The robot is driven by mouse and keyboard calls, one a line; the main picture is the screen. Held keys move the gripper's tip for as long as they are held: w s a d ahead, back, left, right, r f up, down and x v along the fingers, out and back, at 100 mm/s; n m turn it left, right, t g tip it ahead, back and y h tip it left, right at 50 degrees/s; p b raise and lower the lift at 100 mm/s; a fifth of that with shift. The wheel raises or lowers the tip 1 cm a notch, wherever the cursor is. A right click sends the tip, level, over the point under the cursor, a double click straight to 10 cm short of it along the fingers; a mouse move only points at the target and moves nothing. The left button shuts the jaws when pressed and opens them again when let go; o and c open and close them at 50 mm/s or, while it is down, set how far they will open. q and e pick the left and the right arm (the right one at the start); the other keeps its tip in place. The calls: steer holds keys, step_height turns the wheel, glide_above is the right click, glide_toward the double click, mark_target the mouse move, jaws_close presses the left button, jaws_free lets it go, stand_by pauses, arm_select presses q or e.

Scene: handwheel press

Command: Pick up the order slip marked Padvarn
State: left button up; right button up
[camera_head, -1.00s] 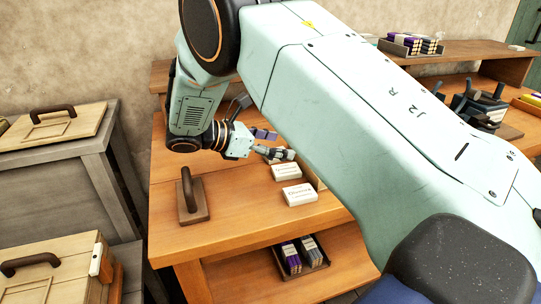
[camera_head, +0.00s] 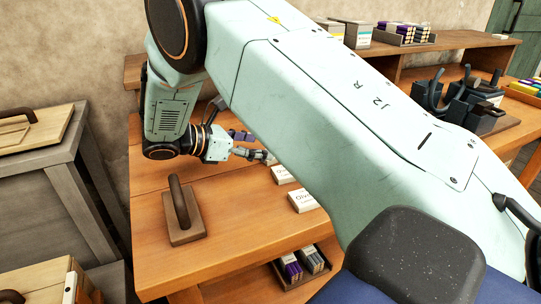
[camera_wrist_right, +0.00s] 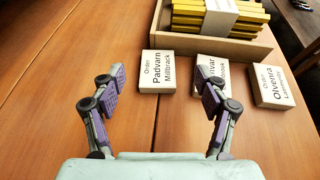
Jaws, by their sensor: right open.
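The order slip marked Padvarn (camera_wrist_right: 152,76), a small white block-like card, lies on the wooden bench in the right wrist view. My right gripper (camera_wrist_right: 158,92) is open and empty, its two purple-padded fingers apart on the near side of this slip, roughly in line with it. A second slip (camera_wrist_right: 217,74), its name partly covered by the right-hand finger, lies to its right. The slip marked Olvenra (camera_wrist_right: 272,86) lies further right. In the head view my right gripper (camera_head: 250,147) is low over the bench near two white slips, one of them Olvenra (camera_head: 305,200).
A wooden tray (camera_wrist_right: 262,50) with banded yellow bars stands just behind the slips. A wooden block with an upright handle (camera_head: 186,232) stands on the bench's left part. Dark purple and grey bundles (camera_head: 291,268) sit on a lower shelf. My arm hides much of the bench.

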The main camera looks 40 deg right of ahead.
mark_target(277, 152)
steer(key=b+x, duration=0.1)
steer(key=x, duration=0.2)
steer(key=f+b+x, duration=0.1)
steer(key=x, duration=0.2)
steer(key=shift+w, duration=0.1)
steer(key=shift+d+f, duration=0.1)
steer(key=shift+d, duration=0.2)
steer(key=shift+a, duration=0.1)
steer(key=shift+c, duration=0.3)
steer(key=c, duration=1.1)
